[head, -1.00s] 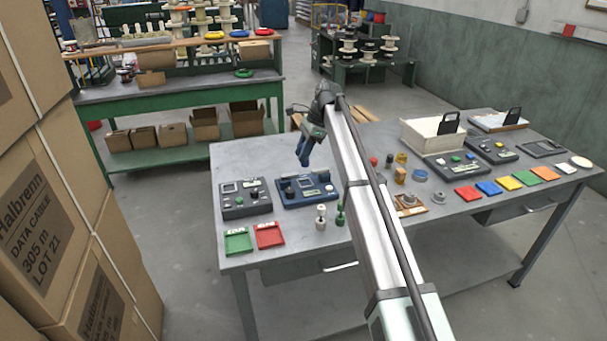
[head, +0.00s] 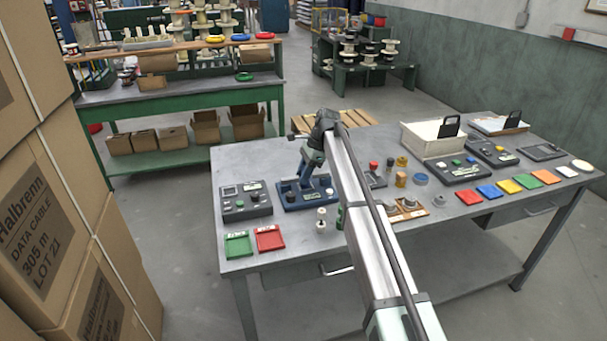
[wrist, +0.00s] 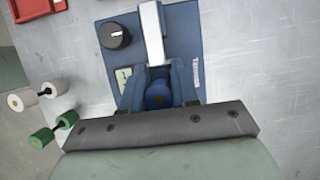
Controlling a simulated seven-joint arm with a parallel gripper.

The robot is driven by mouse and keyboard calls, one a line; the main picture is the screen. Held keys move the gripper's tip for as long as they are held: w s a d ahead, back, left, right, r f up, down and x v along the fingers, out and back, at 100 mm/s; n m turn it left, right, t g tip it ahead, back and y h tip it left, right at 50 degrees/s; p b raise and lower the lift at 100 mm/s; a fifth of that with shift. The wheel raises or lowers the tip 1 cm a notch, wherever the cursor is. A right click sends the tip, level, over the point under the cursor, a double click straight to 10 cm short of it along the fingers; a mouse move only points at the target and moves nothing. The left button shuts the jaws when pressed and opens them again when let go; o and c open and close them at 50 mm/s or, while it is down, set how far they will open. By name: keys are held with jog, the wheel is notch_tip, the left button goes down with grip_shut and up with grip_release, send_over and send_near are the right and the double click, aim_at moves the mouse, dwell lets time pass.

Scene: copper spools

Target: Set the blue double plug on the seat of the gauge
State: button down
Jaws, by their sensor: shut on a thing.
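The blue double plug (wrist: 158,96) is between my gripper's fingers (wrist: 159,82) in the wrist view, and its end faces the camera. My gripper (head: 306,182) is shut on it, low over the blue gauge (head: 321,194). The gauge also shows in the wrist view (wrist: 185,25), with a black knob (wrist: 114,34), a pale bar and a label. The fingers and plug hide the gauge's surface below them. I cannot tell whether the plug touches the seat.
A dark device (head: 246,206) stands left of the gauge. A green tray (head: 237,245) and a red tray (head: 269,238) lie in front. A white spool (wrist: 35,95) and a green spool (wrist: 53,129) stand near the gauge. Several coloured tiles lie at right.

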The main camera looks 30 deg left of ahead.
jog(key=shift+f, duration=0.25)
jog(key=c, duration=0.8)
grip_release()
jog(key=shift+c, duration=0.2)
jog(key=shift+r, duration=0.55)
jog(key=v, duration=1.1)
jog(key=shift+r, duration=0.25)
jog(key=shift+w+d, duration=0.1)
